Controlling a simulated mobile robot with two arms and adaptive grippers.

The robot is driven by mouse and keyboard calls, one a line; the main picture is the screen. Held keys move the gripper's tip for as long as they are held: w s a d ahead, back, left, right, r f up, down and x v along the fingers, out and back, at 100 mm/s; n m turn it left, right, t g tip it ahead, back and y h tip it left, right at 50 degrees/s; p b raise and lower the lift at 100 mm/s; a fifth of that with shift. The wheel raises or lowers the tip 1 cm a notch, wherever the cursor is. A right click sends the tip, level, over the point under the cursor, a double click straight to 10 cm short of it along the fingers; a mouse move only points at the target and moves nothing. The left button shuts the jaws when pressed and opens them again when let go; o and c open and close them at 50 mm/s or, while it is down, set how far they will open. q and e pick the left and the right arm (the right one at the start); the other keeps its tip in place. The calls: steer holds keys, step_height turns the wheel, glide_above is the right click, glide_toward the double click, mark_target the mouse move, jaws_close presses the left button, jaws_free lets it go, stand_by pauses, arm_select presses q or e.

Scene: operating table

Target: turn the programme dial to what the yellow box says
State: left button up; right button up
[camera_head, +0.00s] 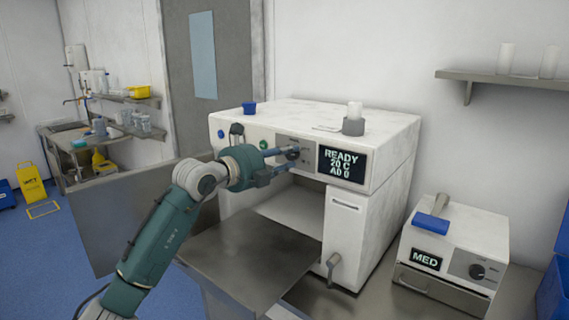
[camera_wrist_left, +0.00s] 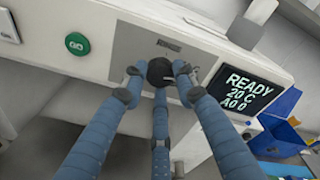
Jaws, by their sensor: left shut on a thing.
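The large white machine (camera_head: 330,115) has a grey panel with a black programme dial (camera_head: 292,153), which also shows in the left wrist view (camera_wrist_left: 160,71). My left gripper (camera_head: 288,155) is shut on this dial. In the left wrist view its blue fingers (camera_wrist_left: 160,78) come round the dial from several sides. The fingers partly hide the dial and its markings, so I cannot read its setting. The display (camera_head: 342,162) beside it reads READY, 20 C, A0 0. A yellow container (camera_head: 139,91) sits on a far left shelf; I see no readable writing on it. My right gripper is not in view.
A green GO button (camera_wrist_left: 76,43) lies left of the dial. The machine's metal door (camera_head: 250,255) is folded down below its open chamber. A smaller white unit (camera_head: 455,240) reading MED stands at right, with a blue object (camera_head: 431,223) on top.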

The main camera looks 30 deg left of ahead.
arm_select(q)
steer(key=m+b, duration=0.2)
steer(key=f+m+y+b, duration=0.1)
steer(key=m+b, duration=0.1)
steer(key=m, duration=0.1)
steer(key=shift+d+b, duration=0.2)
steer(key=shift+b, duration=0.1)
steer(key=shift+d+m+b, duration=0.1)
steer(key=shift+m+b, duration=1.25)
steer(key=shift+m, duration=0.35)
steer(key=shift+y, duration=0.3)
steer(key=o, duration=1.1)
steer(key=shift+o, duration=0.2)
steer(key=shift+r, duration=0.2)
steer(key=s+r, duration=0.1)
steer(key=s, duration=1.1)
steer(key=shift+a, duration=0.2)
steer(key=shift+r, duration=0.1)
